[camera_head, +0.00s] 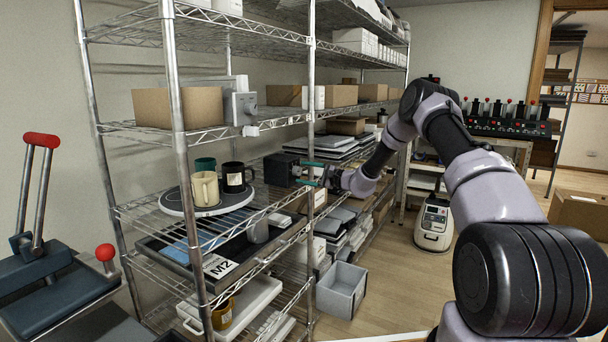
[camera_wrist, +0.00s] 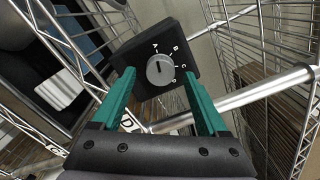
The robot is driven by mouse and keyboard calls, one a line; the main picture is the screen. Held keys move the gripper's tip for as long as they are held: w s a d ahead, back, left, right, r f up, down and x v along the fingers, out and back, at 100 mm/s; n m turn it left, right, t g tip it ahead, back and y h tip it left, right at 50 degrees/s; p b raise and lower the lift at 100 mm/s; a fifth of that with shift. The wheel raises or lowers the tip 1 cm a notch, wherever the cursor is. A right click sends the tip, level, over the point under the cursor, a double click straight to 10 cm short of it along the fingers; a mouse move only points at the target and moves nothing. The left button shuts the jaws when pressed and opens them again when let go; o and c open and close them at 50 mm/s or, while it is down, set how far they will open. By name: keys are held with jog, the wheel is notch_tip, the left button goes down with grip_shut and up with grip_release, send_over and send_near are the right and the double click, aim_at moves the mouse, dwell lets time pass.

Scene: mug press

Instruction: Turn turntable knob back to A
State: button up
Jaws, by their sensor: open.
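The black control box (camera_wrist: 150,52) fills the top middle of the wrist view. It has a round grey knob (camera_wrist: 160,70) with the letters A, B, C and D around it. A small dark mark shows on the knob; I cannot tell for sure which letter it points to. My gripper (camera_wrist: 159,75) is open, its green fingers on either side of the knob with gaps between; contact is not visible. In the head view the box (camera_head: 279,170) sits on the middle shelf, facing my gripper (camera_head: 309,174). Left of it is the turntable (camera_head: 172,206) with cream, black and dark green mugs.
The wire rack's front post (camera_head: 311,120) and shelf edges stand close to my gripper. A tray with a card marked M2 (camera_head: 219,266) is on the shelf below. A grey bin (camera_head: 341,290) stands on the floor. Floor to its right is partly clear.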

jog(key=v, duration=1)
jog(key=s+a+r+n+g+h, duration=0.2)
jog(key=s+a+r+n+g, duration=0.15)
jog(key=s+r, duration=0.6)
jog(key=s+a+r+n+g+h, duration=0.2)
jog(key=s+r+n+g, duration=0.2)
jog(key=s+r, duration=0.55)
jog(key=s+d+r+t+h, duration=0.1)
jog(key=s+d+r+h, duration=0.1)
jog(key=s, duration=0.7)
jog(key=s+d+r+n+t+h, duration=0.1)
jog(key=s+d+r+h, duration=0.1)
jog(key=s+d, duration=0.4)
jog(key=s+d+r+n+t+h, duration=0.1)
jog(key=s+d+h, duration=0.3)
jog(key=s, duration=1)
jog(key=shift+s+r+t+h, duration=0.15)
jog(key=shift+r+t+h, duration=0.15)
jog(key=shift+r+t, duration=0.2)
jog(key=shift+a, duration=0.1)
